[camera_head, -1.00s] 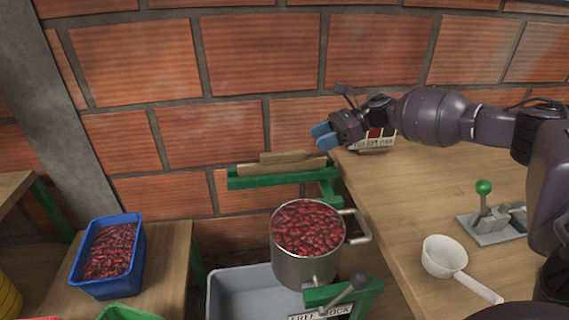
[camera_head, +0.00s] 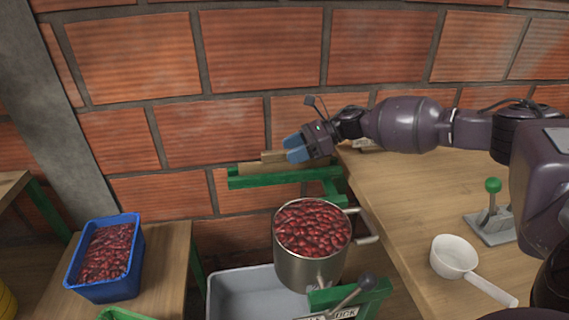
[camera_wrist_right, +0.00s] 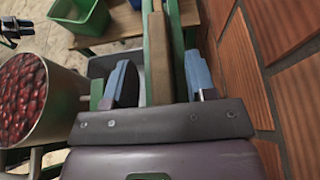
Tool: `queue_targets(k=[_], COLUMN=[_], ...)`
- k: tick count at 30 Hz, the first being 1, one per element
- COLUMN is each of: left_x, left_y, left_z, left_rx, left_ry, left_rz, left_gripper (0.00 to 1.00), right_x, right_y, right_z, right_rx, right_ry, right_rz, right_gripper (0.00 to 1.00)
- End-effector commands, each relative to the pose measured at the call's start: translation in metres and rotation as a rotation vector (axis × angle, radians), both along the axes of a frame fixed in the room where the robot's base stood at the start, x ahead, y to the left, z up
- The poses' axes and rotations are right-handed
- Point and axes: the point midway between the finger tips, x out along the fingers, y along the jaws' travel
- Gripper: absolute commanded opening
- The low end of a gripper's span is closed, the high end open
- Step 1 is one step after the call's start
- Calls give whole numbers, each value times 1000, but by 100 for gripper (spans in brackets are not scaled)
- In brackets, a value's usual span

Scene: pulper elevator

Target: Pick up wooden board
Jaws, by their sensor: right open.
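The wooden board (camera_head: 250,168) lies along a green bracket (camera_head: 265,180) against the brick wall. A shorter wooden piece (camera_head: 272,156) shows at its upper side, partly hidden by my gripper. My right gripper (camera_head: 295,149) is open, with blue fingers just above the right part of the wood. In the right wrist view, the open right gripper (camera_wrist_right: 160,80) has a finger on either side of a wooden strip (camera_wrist_right: 160,55). I cannot tell whether the fingers touch it. My left gripper is not in view in the head view.
A metal pot of red berries (camera_head: 312,230) stands below and in front of the bracket, over a grey bin (camera_head: 245,292). A blue crate of berries (camera_head: 105,258) is at left. The wooden table (camera_head: 410,205) at right holds a white scoop (camera_head: 455,257) and a green-knobbed lever (camera_head: 493,187).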

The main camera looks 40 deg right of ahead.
Motion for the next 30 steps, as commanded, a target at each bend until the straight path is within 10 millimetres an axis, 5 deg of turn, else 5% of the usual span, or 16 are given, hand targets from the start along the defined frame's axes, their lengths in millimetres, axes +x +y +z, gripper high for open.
queue_targets(k=[2, 12, 23, 30], left_x=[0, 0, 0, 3], left_y=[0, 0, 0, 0], left_z=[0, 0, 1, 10], left_rx=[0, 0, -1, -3], left_ry=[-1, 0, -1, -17], left_rz=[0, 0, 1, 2], left_gripper=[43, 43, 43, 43], right_x=[0, 0, 0, 0], right_y=[0, -1, -1, -1], right_z=[0, 0, 7, 48], right_rx=[0, 0, 0, -1], right_ry=[0, 0, -3, -10], right_rz=[0, 0, 0, 1], right_gripper=[51, 0, 0, 0])
